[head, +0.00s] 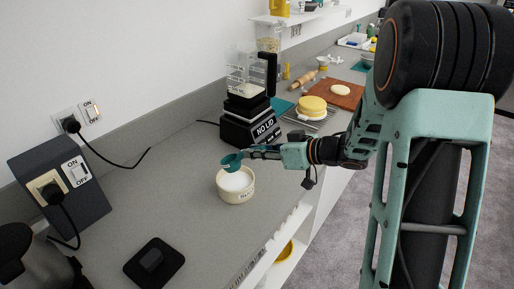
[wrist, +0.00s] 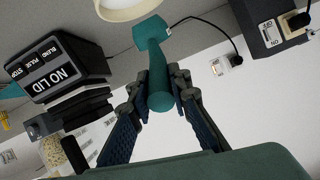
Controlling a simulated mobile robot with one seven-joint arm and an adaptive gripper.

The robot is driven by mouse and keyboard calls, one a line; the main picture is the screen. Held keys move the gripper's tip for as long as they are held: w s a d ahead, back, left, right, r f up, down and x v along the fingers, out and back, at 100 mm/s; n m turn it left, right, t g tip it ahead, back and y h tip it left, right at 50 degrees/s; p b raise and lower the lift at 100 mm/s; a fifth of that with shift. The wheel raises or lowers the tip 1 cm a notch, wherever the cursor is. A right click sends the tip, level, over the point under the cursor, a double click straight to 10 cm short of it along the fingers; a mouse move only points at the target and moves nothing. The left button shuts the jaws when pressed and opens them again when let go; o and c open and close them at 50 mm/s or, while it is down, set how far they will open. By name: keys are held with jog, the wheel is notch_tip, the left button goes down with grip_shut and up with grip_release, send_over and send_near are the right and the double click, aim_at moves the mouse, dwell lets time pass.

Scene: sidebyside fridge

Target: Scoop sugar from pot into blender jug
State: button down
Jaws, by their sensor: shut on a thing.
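A cream pot (head: 237,197) of white sugar (head: 235,181) stands on the grey counter. My gripper (head: 250,152) is shut on the handle of a teal scoop (head: 232,160), whose bowl is over the pot's back rim. I cannot tell whether the scoop touches the sugar or holds any. The wrist view shows the scoop handle (wrist: 158,75) between both fingers and part of the pot rim (wrist: 122,14). The blender (head: 250,130), marked NO LID, stands behind the pot, with its clear jug (head: 246,72) upright on top; its base also shows in the wrist view (wrist: 57,68).
A switch box (head: 62,180) with plug and cable is at left, by a black pad (head: 154,263). Behind the blender are a pasta jar (head: 268,40), a yellow round item on a rack (head: 312,106) and a brown board (head: 343,94). Counter left of the pot is clear.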

jog(key=shift+w+a+r+h+p, duration=0.3)
jog(key=shift+a+h+p, duration=0.15)
jog(key=shift+p, duration=1.45)
jog(key=shift+a+g+p, duration=0.1)
jog(key=shift+g+p, duration=0.2)
jog(key=shift+p, duration=0.1)
jog(key=shift+w+a+r+h+p, duration=0.2)
jog(key=shift+h+p, duration=0.25)
jog(key=shift+p, duration=0.15)
jog(key=shift+g, duration=0.3)
jog(key=b, duration=0.3)
send_near(240, 166)
jog(key=shift+x, duration=2.7)
jog(key=shift+d+f, duration=0.1)
jog(key=shift+f, duration=0.25)
jog(key=shift+w+a+r+h, duration=0.15)
jog(key=shift+a+r+h, duration=0.05)
jog(key=shift+a+h, duration=0.1)
jog(key=shift+r, duration=0.1)
